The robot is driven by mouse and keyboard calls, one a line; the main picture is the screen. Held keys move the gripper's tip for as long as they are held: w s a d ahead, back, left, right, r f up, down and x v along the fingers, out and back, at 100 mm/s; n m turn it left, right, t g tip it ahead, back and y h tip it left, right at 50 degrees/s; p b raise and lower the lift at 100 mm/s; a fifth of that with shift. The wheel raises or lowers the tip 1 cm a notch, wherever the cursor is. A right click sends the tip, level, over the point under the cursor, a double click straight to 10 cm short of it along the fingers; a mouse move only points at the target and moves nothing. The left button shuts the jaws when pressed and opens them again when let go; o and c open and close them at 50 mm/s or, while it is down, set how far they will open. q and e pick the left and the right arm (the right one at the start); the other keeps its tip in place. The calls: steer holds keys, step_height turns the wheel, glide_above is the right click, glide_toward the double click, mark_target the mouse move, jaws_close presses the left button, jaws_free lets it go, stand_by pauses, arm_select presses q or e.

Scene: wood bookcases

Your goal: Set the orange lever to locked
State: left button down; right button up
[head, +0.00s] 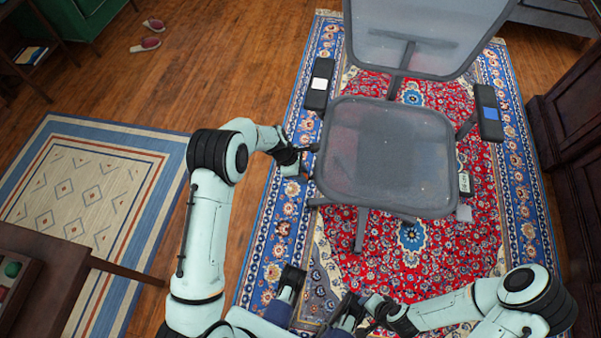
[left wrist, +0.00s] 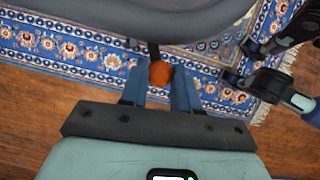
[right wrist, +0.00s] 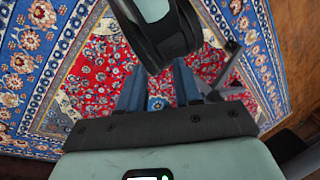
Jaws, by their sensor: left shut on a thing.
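The orange lever shows as a round orange knob (left wrist: 160,74) under the edge of the grey mesh office chair's seat (head: 385,155). A dark stem runs from it up to the seat. My left gripper (left wrist: 160,84) has a blue finger on each side of the knob and is shut on it. In the head view, my left gripper (head: 297,160) is at the left side of the seat, and the knob is hard to make out there. My right gripper (right wrist: 158,78) is open and empty above the rug, low in front of the chair.
The chair has a left armrest (head: 319,84) with a white label and a right armrest (head: 488,110) with a blue one. It stands on a patterned red and blue rug (head: 440,250). A dark wooden table (head: 50,275) is at lower left; dark cabinets (head: 570,130) line the right.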

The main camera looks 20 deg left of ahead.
arm_select(q)
steer(key=c, duration=0.8)
jaws_free()
steer(key=shift+c, duration=0.2)
steer(key=p+v, duration=0.3)
steer(key=v, duration=1)
steer(key=shift+r, duration=0.2)
arm_select(e)
steer(key=s+a+r+g, duration=0.1)
steer(key=s+a+r, duration=0.1)
steer(key=s+r, duration=0.1)
steer(key=shift+s+r+g+y, duration=0.3)
steer(key=shift+s, duration=0.45)
arm_select(q)
steer(key=shift+s, duration=0.1)
